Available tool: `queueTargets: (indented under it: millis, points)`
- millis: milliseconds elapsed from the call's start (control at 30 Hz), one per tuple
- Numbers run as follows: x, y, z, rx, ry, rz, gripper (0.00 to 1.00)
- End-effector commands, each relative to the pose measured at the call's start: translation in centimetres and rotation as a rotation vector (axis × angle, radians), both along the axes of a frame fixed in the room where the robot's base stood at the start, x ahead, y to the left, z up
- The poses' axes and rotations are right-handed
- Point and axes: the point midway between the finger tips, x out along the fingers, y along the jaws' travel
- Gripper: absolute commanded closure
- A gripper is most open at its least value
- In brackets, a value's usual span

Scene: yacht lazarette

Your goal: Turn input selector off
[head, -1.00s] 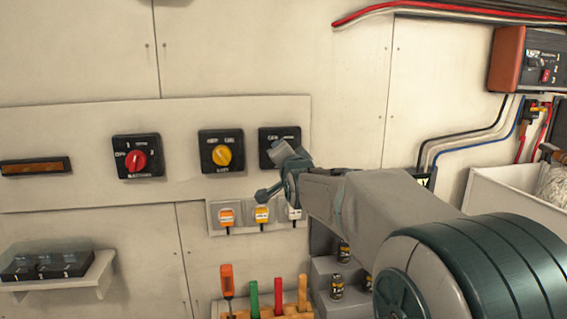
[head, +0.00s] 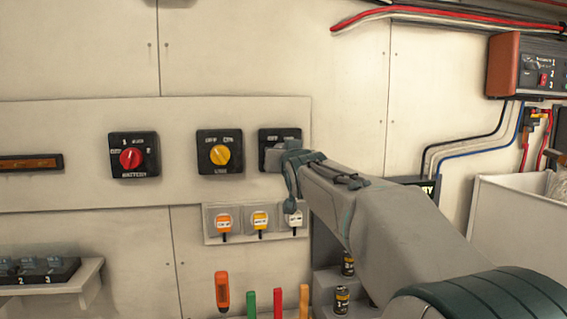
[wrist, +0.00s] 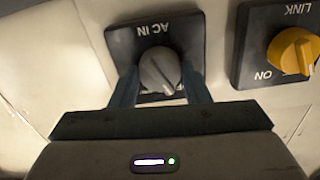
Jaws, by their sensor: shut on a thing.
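The input selector is a grey knob (wrist: 159,70) on a black square plate (wrist: 118,38) lettered AC IN, which appears upside down in the wrist view. A pale mark on the knob points down and slightly right there. My gripper (wrist: 160,82) has a finger on each side of the knob and is shut on it. In the head view the selector's black plate (head: 280,133) is the rightmost of three, and my gripper (head: 276,158) hides most of it. The knob and its OFF mark cannot be read clearly there.
A yellow LINK knob (head: 220,155) is close beside the selector, and a red knob (head: 131,158) is farther left. Below are several plugs on a socket panel (head: 210,222). Upright tool handles (head: 222,292) stand lower down. A white bin (head: 510,215) is at the right.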

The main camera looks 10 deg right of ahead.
Motion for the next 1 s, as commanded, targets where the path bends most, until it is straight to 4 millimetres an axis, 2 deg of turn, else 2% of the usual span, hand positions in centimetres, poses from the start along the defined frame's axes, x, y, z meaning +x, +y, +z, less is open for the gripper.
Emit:
queueTargets:
  millis: [300, 767, 800, 833, 1000]
  points:
    - [0.02, 0.0, -0.07, -0.089, 0.001, 0.0, 0.81]
    - [0.02, 0.0, -0.02, -0.101, 0.0, 0.0, 0.81]
    - [0.02, 0.0, -0.01, -0.101, 0.0, 0.0, 0.47]
    - [0.02, 0.0, -0.01, -0.101, 0.0, 0.0, 0.39]
    - [0.02, -0.01, -0.01, -0.1, 0.0, 0.0, 0.36]
